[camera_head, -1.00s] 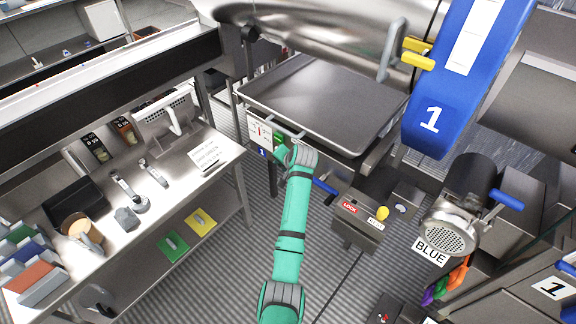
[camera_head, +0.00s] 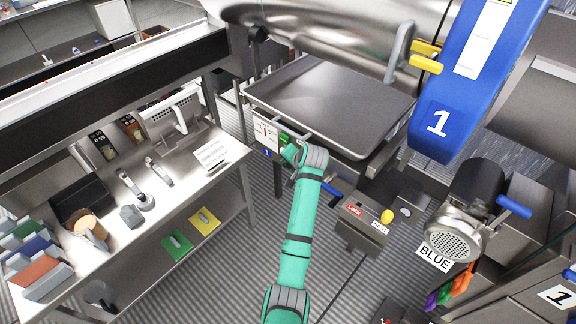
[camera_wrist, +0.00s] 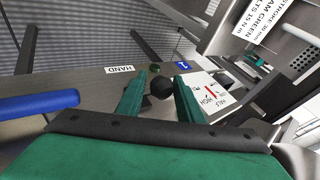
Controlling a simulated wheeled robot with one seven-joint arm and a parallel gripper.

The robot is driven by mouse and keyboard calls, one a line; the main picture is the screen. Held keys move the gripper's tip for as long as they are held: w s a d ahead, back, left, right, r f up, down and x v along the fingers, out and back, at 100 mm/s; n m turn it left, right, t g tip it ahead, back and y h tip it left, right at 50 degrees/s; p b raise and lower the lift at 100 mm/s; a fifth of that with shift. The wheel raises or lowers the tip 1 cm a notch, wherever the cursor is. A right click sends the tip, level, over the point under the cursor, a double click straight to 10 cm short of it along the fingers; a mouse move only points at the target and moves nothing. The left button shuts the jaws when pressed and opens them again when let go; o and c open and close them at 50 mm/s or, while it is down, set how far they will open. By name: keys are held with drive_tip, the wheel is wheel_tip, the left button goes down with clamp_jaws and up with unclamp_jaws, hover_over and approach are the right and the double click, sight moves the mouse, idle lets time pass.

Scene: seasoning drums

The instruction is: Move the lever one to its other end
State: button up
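A black round knob (camera_wrist: 160,89), which looks like the end of lever one, shows in the wrist view beside a small blue plate marked 1 (camera_wrist: 184,65). A white scale card (camera_wrist: 211,97) marked HIGH lies right of it. The two green fingers of my gripper (camera_wrist: 159,82) stand apart, one on each side of the knob, with narrow gaps. Contact is not clear. In the head view my gripper (camera_head: 287,141) is at the panel under the steel tray, right of the scale card (camera_head: 265,132) and blue 1 plate (camera_head: 268,153). The lever itself is hidden there.
A blue handle (camera_wrist: 48,107) is left of my fingers, near a HAND label (camera_wrist: 119,69). The steel tray (camera_head: 330,100) overhangs the panel. A LOCK box (camera_head: 363,222) with a yellow knob stands to the right. A steel bench (camera_head: 225,165) is to the left.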

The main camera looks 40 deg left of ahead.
drive_tip(key=v, duration=0.8)
drive_tip(key=shift+s, duration=0.2)
drive_tip(key=shift+w, duration=0.1)
